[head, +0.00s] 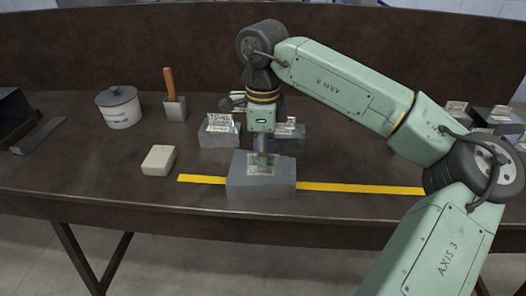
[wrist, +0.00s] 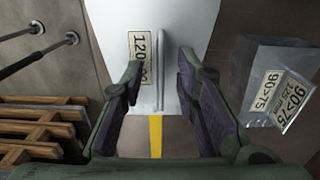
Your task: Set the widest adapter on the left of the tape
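A grey metal adapter (head: 238,188) stands across the yellow tape (head: 350,188), covering a stretch of it. In the wrist view the same adapter (wrist: 190,20) carries a label beginning "120"; the rest is hidden by a finger. A thin upright ridge (wrist: 158,75) rises on it. My gripper (head: 262,165) is low over the adapter's top. In the wrist view its fingers (wrist: 160,68) stand apart on either side of the ridge, with gaps visible. A smaller adapter (wrist: 262,75), labelled "90>75", is to the right there. Two adapters (head: 219,138) (head: 290,138) sit behind in the head view.
A beige block (head: 158,160), a lidded pot (head: 120,107) and a wooden-handled tool in a holder (head: 175,108) stand on the left of the bench. More labelled pieces (head: 500,115) sit at the far right. Wooden slats (wrist: 40,128) show at the wrist view's left.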

